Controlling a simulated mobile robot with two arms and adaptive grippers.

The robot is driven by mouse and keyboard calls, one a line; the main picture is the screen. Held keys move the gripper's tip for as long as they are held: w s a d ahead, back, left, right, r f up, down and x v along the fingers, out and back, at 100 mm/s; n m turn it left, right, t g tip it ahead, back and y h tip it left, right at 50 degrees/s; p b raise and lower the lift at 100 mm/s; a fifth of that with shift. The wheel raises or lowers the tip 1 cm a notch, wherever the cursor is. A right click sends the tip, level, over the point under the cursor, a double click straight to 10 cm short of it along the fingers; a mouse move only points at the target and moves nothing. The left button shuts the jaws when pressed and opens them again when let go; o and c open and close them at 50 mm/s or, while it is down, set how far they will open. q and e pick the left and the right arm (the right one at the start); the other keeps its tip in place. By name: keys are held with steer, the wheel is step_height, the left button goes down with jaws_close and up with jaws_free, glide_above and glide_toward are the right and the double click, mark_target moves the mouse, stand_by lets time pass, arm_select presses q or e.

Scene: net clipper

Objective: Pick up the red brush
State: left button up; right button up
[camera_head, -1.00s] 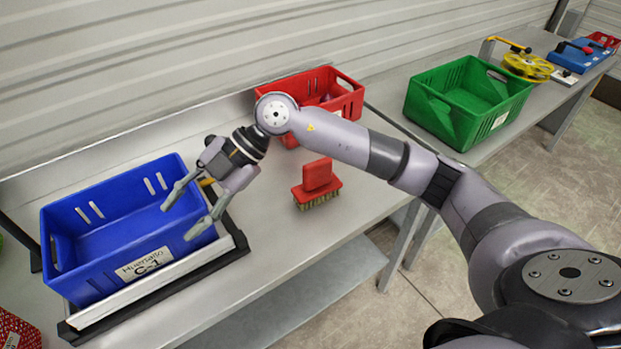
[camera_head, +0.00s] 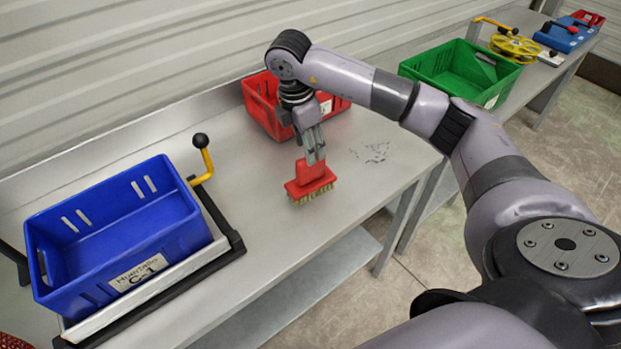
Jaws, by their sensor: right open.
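The red brush (camera_head: 309,181) stands on the grey table, bristles down, its red block handle pointing up. My right gripper (camera_head: 314,157) points down right over the brush, its fingertips at the top of the handle. The fingers overlap the handle's top edge in this view; I cannot tell whether they touch it. The gripper is open. My left gripper is not in view.
A blue crate (camera_head: 45,229) sits in a black-framed holder at the left, beside a yellow lever (camera_head: 207,165) with a black knob. A red crate (camera_head: 259,104) stands behind my right gripper. A green crate (camera_head: 424,72) stands on the farther table. The table around the brush is clear.

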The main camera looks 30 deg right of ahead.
mark_target(312, 170)
steer(key=f, duration=0.3)
steer(key=shift+s+d+f+p, duration=0.1)
steer(key=shift+d+f+p, duration=0.1)
steer(key=shift+d+p, duration=0.15)
steer(key=shift+f+p, duration=0.45)
steer(key=shift+f, duration=0.05)
steer(key=f, duration=0.1)
steer(key=f+p, duration=0.1)
steer(key=f, duration=0.1)
steer(key=shift+s+d+f+p, duration=0.15)
steer(key=shift+d+f+p, duration=0.15)
steer(key=shift+p, duration=0.1)
steer(key=shift+f, duration=0.45)
steer(key=shift+c, duration=0.2)
jaws_close()
